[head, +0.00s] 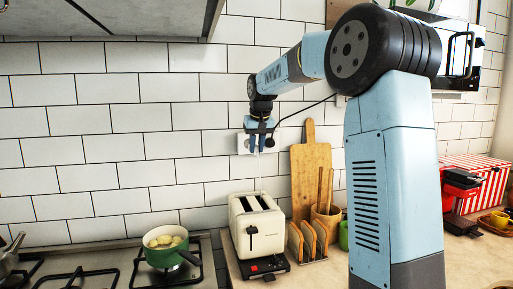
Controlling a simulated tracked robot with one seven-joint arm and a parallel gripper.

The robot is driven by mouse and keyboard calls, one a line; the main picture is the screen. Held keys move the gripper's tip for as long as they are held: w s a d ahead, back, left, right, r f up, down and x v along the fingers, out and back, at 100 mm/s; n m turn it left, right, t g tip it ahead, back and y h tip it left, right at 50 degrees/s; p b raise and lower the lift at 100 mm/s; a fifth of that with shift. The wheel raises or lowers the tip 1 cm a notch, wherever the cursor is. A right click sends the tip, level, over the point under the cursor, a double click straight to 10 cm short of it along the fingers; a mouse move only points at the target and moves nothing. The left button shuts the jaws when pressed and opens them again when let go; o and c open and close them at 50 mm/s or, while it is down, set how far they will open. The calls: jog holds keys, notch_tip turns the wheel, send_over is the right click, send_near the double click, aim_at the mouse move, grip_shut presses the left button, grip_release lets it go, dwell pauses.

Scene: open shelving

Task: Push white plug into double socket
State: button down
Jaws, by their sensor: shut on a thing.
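The white double socket (242,146) is on the tiled wall above the toaster, and its left part shows beside my gripper. A black plug (270,142) with a black cable sits at the right side of the socket. My gripper (257,149) points down in front of the socket, its fingers close together. It is shut on the white plug, which is mostly hidden between the fingers. A thin white cord hangs below them towards the cream toaster (255,228). I cannot tell whether the plug touches the socket.
The toaster stands on the counter below, beside a toast rack (308,241). A wooden cutting board (311,172) leans on the wall to the right. A green pot (166,246) is on the stove at left. A black cable runs up right from the black plug.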

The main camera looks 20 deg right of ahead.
jog(key=shift+w, duration=2.05)
jog(key=shift+w+a+r, duration=0.1)
jog(key=shift+w+r, duration=0.05)
jog(key=shift+w, duration=1.35)
dwell(0.8)
jog(key=c, duration=0.9)
grip_release()
jog(key=v, duration=1.3)
jog(key=shift+r, duration=0.35)
jog(key=shift+s, duration=0.25)
